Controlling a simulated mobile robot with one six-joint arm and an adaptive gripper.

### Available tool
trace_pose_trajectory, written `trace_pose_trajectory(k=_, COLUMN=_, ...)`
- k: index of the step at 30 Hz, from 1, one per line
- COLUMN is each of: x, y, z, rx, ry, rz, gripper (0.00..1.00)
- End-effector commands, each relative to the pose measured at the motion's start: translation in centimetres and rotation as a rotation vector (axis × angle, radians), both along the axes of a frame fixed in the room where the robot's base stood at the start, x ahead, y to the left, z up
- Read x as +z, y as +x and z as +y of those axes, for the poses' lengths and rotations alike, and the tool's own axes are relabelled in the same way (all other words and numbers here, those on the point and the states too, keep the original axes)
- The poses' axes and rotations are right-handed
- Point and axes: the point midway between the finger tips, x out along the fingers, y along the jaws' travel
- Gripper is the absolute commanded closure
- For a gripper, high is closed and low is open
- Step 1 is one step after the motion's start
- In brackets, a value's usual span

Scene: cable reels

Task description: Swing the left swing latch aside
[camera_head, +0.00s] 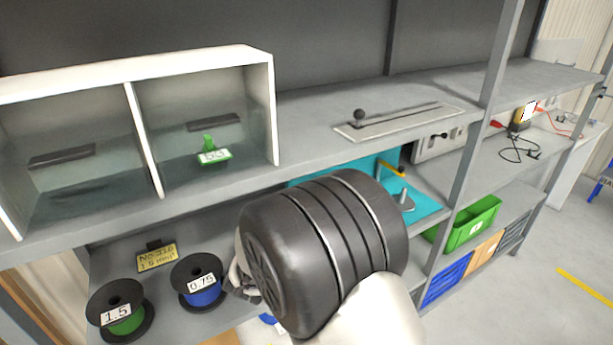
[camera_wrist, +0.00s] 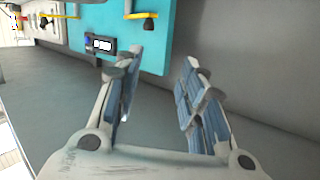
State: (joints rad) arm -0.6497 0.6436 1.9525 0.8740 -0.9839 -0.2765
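Two yellow bars, which look like the swing latches, show at the top of the wrist view on a teal board (camera_wrist: 190,30). One yellow bar (camera_wrist: 138,16) has a dark knob; the other yellow bar (camera_wrist: 62,17) is farther left. In the head view one yellow bar (camera_head: 390,170) shows on the teal board (camera_head: 425,203); my wrist hides much of the board. The wrist view seems turned around, so I cannot tell surely which latch is the left one. My gripper (camera_wrist: 160,85) is open and empty, apart from both bars. In the head view my wrist mostly hides it.
Two reels, green (camera_head: 122,322) and blue (camera_head: 205,295), are at lower left. A shelf (camera_head: 310,120) runs above; a green bin (camera_head: 475,225) is at right.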

Motion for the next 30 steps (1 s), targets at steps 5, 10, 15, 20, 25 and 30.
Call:
trace_pose_trajectory(k=5, x=-4.1, y=-1.5, z=1.2, rx=-0.107, ry=-0.113, rz=-0.114, gripper=0.63)
trace_pose_trajectory(k=10, x=-5.3, y=-2.4, z=1.2, rx=-0.157, ry=-0.165, rz=-0.169, gripper=0.63)
trace_pose_trajectory(k=15, x=-5.3, y=-1.2, z=0.8, rx=-0.166, ry=-0.168, rz=-0.177, gripper=0.63)
trace_pose_trajectory(k=20, x=-5.5, y=1.8, z=0.0, rx=-0.167, ry=-0.167, rz=-0.176, gripper=0.63)
trace_pose_trajectory(k=25, x=-5.4, y=5.5, z=-0.9, rx=-0.165, ry=-0.167, rz=-0.175, gripper=0.63)
trace_pose_trajectory(k=30, x=-5.4, y=9.1, z=-1.8, rx=-0.165, ry=-0.166, rz=-0.176, gripper=0.63)
